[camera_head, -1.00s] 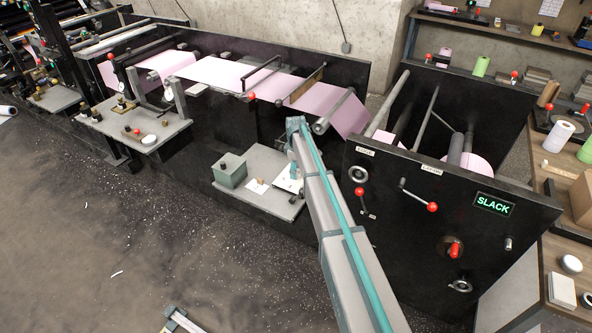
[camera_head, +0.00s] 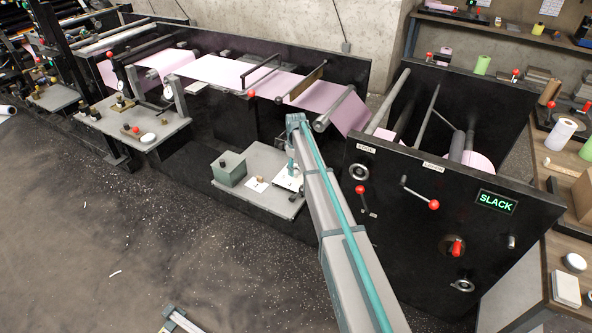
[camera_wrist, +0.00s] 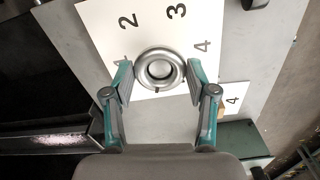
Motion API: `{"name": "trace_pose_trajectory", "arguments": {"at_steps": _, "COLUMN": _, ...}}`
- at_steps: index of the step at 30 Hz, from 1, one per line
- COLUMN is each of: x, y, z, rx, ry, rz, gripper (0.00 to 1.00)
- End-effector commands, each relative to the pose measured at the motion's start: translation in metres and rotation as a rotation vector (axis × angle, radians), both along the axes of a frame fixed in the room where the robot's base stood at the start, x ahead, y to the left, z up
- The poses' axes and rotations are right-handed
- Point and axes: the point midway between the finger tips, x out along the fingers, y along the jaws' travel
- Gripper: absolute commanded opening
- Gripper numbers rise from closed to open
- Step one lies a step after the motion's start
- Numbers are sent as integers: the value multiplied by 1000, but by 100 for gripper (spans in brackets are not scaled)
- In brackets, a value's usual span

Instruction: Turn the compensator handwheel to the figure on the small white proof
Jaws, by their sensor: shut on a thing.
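The compensator handwheel is a grey metal ring (camera_wrist: 160,54) on a white dial plate (camera_wrist: 96,22) with black figures 2, 3 and 4; a further figure at the left is partly hidden by a finger. My gripper (camera_wrist: 160,76) is shut on the handwheel, one finger on each side of its rim. A small dark mark shows at the wheel's lower edge; which figure it indicates I cannot tell. The small white proof (camera_wrist: 238,90) bears a 4 and lies right of the dial. In the head view the proof (camera_head: 256,184) lies left of the dial plate (camera_head: 288,182), and my arm partly hides the wheel.
A grey-green box (camera_head: 229,170) stands on the same grey shelf (camera_head: 262,204). The black machine panel (camera_head: 400,240) with cranks, red knobs and a lit "SLACK" sign (camera_head: 496,202) stands right of my arm. Pink web (camera_head: 225,72) runs above. Floor at the left is open.

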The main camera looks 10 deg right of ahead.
Motion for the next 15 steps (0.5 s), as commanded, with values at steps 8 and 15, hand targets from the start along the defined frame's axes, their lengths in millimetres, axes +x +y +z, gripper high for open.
{"name": "trace_pose_trajectory", "arguments": {"at_steps": 8, "x": 0, "y": 0, "z": -2, "rx": 0, "ry": 0, "rz": -263, "gripper": 22}}
{"name": "trace_pose_trajectory", "arguments": {"at_steps": 15, "x": 0, "y": 0, "z": -1, "rx": 1, "ry": -1, "rz": -492, "gripper": 22}}
